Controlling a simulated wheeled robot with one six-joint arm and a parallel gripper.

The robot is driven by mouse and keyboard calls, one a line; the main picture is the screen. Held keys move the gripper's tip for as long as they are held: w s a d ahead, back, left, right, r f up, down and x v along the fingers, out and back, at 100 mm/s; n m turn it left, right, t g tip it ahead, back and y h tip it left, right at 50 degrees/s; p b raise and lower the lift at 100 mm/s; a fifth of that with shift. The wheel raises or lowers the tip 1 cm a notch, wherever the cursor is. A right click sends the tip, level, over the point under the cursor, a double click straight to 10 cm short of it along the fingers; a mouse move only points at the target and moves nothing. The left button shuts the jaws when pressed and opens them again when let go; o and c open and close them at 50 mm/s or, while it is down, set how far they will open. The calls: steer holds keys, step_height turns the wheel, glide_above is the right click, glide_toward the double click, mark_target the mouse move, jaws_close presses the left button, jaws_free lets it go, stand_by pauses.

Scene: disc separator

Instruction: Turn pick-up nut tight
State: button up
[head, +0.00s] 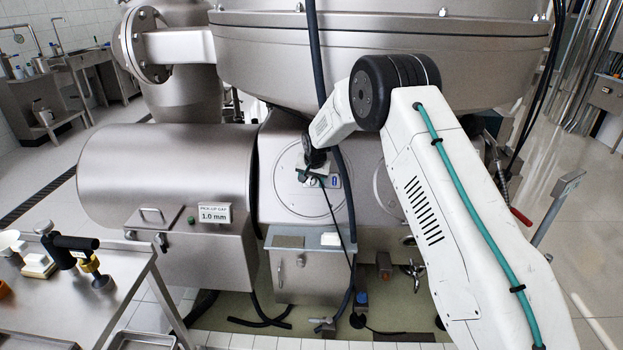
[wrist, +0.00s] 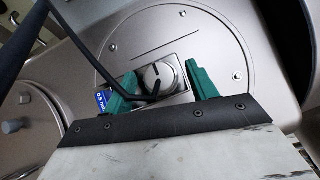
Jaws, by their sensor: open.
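The pick-up nut (wrist: 158,76) is a round metal knob on a small plate of the round steel cover (wrist: 180,35), seen in the wrist view. My gripper (wrist: 165,82) has green fingers, open, one on each side of the nut with gaps showing. A black cable (wrist: 95,60) runs across the view and partly covers the nut and left finger. In the head view, my gripper (head: 312,178) is in front of the round cover (head: 290,195), and the nut is mostly hidden there. Whether the fingers touch the nut cannot be told.
A sign reading "PICK-UP GAP 1.0 mm" (head: 214,214) stands on the steel housing. A dark hose (head: 345,200) hangs close to my arm. A steel table (head: 120,270) with tools is at left.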

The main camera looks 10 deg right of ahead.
steer(key=c, duration=1)
